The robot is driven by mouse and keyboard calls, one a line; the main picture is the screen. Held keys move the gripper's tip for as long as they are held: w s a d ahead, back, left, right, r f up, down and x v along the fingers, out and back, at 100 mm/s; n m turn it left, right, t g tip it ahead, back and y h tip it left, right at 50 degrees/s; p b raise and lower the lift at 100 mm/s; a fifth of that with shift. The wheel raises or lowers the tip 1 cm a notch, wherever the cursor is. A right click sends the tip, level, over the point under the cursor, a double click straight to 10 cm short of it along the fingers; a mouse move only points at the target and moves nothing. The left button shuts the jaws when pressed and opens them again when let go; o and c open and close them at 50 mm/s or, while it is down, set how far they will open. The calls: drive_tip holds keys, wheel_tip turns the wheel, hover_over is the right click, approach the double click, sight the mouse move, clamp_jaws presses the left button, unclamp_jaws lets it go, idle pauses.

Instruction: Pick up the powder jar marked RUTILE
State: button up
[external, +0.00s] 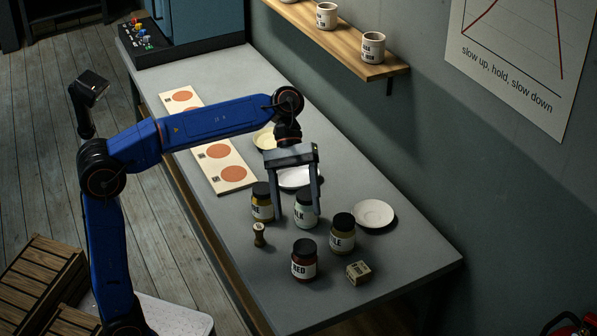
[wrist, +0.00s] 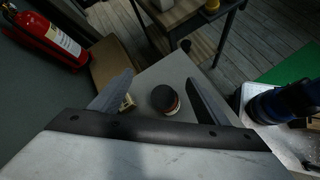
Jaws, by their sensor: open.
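Several dark-lidded jars stand on the grey table. One jar (external: 342,238) near the front right has a label that seems to end in LE; I cannot read it fully. A jar (external: 262,207) at left has a label ending in E, partly hidden. A pale jar (external: 306,222), its label ending in LK, stands at or behind my open gripper (external: 298,214), whose fingers point down; I cannot tell whether it is between them. A jar marked RED (external: 304,269) is nearer the front. In the wrist view a reddish jar (wrist: 170,107) shows beyond the open, empty-looking fingers (wrist: 160,80).
A small box (external: 359,272), a wooden stamp-like piece (external: 260,235) and a white saucer (external: 374,213) stand near the jars. Test-tile boards (external: 218,153) lie along the left edge. The wall shelf (external: 350,55) holds cups. The table's front right is clear.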

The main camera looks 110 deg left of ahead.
drive_tip(key=w+a+f+n+t+h, duration=0.15)
drive_tip(key=a+n, duration=0.25)
drive_tip(key=a, duration=0.7)
drive_tip(key=w+a+f+n+t+h, duration=0.1)
drive_tip(key=a+n+t, duration=0.15)
drive_tip(key=a, duration=0.75)
approach(349, 232)
drive_tip(key=shift+n, duration=0.25)
drive_tip(key=x, duration=0.5)
drive_tip(key=shift+w+d+f, duration=0.15)
drive_tip(key=shift+d+f, duration=0.05)
drive_tip(key=shift+f, duration=0.05)
drive_tip(key=shift+x, duration=2.65)
drive_tip(key=c, duration=1.5)
